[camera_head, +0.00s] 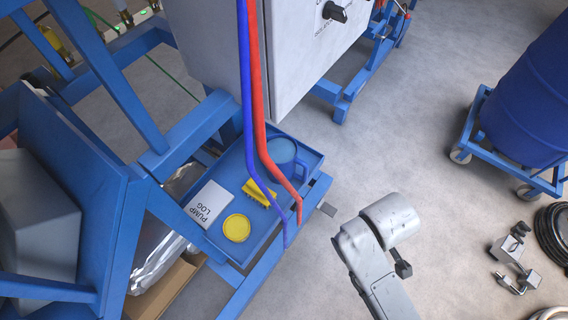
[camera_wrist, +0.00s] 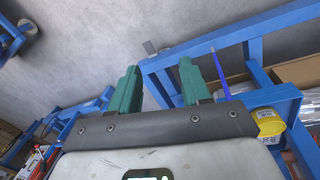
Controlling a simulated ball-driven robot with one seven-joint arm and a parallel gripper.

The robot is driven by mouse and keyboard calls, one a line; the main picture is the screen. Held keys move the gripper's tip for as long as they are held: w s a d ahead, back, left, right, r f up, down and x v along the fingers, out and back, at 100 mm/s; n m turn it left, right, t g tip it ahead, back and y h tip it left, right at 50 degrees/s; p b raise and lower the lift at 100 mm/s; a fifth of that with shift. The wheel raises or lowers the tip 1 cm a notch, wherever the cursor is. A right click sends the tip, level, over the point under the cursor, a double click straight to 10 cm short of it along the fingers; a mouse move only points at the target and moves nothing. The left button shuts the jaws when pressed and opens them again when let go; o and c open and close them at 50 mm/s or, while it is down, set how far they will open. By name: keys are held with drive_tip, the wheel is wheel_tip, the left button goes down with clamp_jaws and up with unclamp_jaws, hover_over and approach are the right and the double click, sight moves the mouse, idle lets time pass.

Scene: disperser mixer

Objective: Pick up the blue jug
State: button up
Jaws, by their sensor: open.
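The blue jug (camera_head: 283,152) stands at the back right corner of a blue tray (camera_head: 262,242). The red and blue hoses hang in front of part of it. In the wrist view my gripper (camera_wrist: 158,84) shows two green fingers, apart and with nothing between them. I cannot make out the jug in the wrist view. In the head view my arm is to the right of the tray, over the floor, clear of the jug; the fingers cannot be made out there.
The tray also holds a white pump log (camera_head: 208,205), a yellow brush-like block (camera_head: 259,192) and a round yellow lid (camera_head: 237,228). Red hose (camera_head: 258,100) and blue hose (camera_head: 246,90) hang over the tray. A blue drum (camera_head: 530,95) stands on a wheeled dolly at right. Open floor lies between.

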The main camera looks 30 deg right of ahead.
drive_tip(key=w+a+f+n+h+b, duration=0.2)
drive_tip(key=w+f+n+h, duration=0.15)
drive_tip(key=w+n, duration=0.3)
drive_tip(key=n+t+h+b, duration=0.3)
drive_tip(key=n+t+h, duration=0.4)
drive_tip(key=n, duration=0.9)
approach(304, 173)
drive_tip(key=shift+m+y, duration=0.25)
drive_tip(key=x, duration=0.8)
drive_tip(key=shift+d, duration=0.35)
drive_tip(key=shift+c, duration=0.2)
clamp_jaws()
drive_tip(key=shift+w+r, duration=0.1)
